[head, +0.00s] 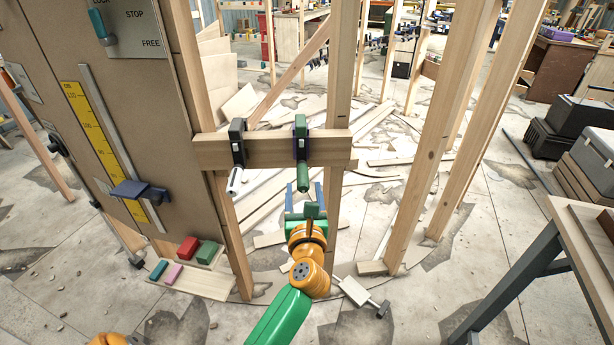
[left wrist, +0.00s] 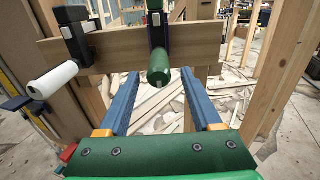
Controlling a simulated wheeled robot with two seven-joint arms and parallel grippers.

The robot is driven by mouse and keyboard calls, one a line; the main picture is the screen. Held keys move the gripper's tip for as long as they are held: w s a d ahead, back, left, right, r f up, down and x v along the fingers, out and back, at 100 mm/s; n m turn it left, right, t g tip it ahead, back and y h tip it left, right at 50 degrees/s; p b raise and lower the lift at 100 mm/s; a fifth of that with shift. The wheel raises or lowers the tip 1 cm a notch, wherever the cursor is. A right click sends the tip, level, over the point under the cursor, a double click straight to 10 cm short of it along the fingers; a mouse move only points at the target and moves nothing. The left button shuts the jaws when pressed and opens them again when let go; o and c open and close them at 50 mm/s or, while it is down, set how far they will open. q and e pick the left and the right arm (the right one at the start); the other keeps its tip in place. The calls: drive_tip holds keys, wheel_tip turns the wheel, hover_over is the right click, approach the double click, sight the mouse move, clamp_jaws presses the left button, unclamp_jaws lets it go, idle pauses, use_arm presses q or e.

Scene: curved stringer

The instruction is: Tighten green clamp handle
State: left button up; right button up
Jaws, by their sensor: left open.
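The green clamp (head: 301,137) is fixed on a horizontal wooden board (head: 270,151), with its green handle (head: 305,178) hanging down toward me. In the left wrist view the green handle (left wrist: 159,66) points at the camera, just beyond and between the fingertips. My left gripper (head: 304,190) is open and empty, just below the handle in the head view; its blue fingers (left wrist: 162,98) stand either side of free space. A black clamp (head: 237,143) with a white handle (head: 234,180) sits on the same board to the left. My right gripper is not in view.
A tall brown panel (head: 105,90) with a yellow scale (head: 88,125) stands on the left. Upright posts (head: 440,120) stand on the right. Red and green blocks (head: 207,252) lie low at left. A workbench (head: 585,235) is at right. Planks litter the floor.

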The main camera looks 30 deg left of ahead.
sight(302, 175)
use_arm(q)
drive_tip(key=x, duration=0.6)
drive_tip(key=shift+a+r, duration=0.1)
drive_tip(key=shift+s, duration=0.1)
clamp_jaws()
